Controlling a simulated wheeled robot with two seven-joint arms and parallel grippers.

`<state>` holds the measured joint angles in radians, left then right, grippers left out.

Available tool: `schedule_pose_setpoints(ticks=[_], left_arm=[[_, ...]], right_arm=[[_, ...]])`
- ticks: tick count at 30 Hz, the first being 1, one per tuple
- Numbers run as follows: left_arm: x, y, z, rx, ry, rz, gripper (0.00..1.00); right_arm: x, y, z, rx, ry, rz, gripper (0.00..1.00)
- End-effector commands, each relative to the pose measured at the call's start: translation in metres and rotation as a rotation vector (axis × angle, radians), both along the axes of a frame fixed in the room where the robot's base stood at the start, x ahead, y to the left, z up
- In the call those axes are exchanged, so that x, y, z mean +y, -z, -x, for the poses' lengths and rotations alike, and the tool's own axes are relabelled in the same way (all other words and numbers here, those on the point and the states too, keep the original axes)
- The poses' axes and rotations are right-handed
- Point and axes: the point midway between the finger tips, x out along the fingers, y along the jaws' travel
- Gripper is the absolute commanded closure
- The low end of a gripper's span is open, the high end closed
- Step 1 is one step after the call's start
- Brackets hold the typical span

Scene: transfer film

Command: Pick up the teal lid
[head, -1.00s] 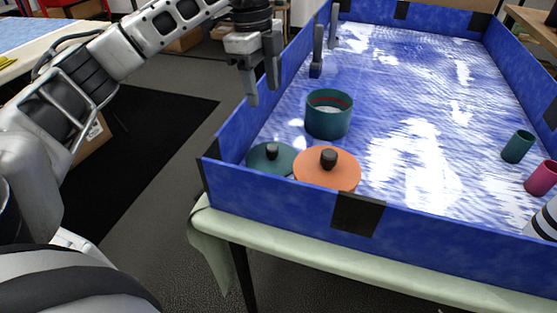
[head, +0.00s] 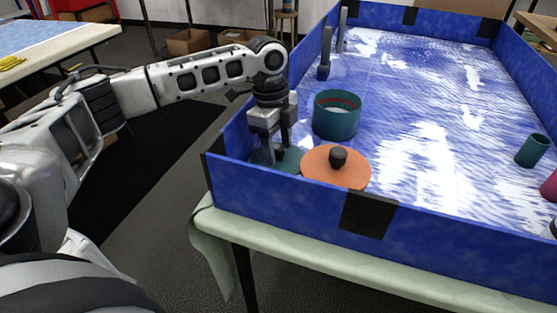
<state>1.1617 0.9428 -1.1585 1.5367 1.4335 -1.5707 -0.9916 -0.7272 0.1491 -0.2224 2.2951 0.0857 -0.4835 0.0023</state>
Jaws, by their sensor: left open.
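The teal lid (head: 292,160) lies flat in the near left corner of the blue-walled table, partly covered by the orange lid and by my gripper. My left gripper (head: 277,156) points down right over the teal lid, its fingers apart around where the lid's dark knob is. The knob is hidden behind the fingers, and I cannot tell whether they touch it. My right gripper is not in view.
The orange lid (head: 335,172) with a dark knob sits close against the teal lid's right side. A teal pot (head: 336,115) stands behind them. Blue walls (head: 290,207) close the corner at left and front. A teal cup (head: 532,150) and a pink cup (head: 550,186) stand far right.

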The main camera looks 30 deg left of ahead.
Motion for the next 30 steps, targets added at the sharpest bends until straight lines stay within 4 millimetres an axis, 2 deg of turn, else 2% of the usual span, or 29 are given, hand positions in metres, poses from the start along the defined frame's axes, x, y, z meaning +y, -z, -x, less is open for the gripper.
schedule_pose_setpoints(ticks=[3, 9, 14, 15, 25, 30], left_arm=[[-0.001, 0.007, 0.0, -0.001, 0.0, 0.0, 0.48], [-0.001, 0.007, 0.0, -0.001, 0.0, 0.0, 0.48], [-0.001, 0.007, 0.0, -0.001, 0.0, 0.0, 0.93], [-0.001, 0.007, 0.0, -0.001, 0.0, 0.0, 0.96], [-0.001, 0.002, -0.001, -0.003, 0.0, 0.001, 0.96], [-0.001, -0.025, -0.001, -0.005, 0.0, 0.001, 0.96]], right_arm=[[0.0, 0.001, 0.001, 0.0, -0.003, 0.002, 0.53], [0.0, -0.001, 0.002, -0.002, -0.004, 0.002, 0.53], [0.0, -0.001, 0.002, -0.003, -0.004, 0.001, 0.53], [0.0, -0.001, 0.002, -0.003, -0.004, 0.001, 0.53], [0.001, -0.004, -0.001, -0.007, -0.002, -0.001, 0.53], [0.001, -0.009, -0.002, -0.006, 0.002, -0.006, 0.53]])
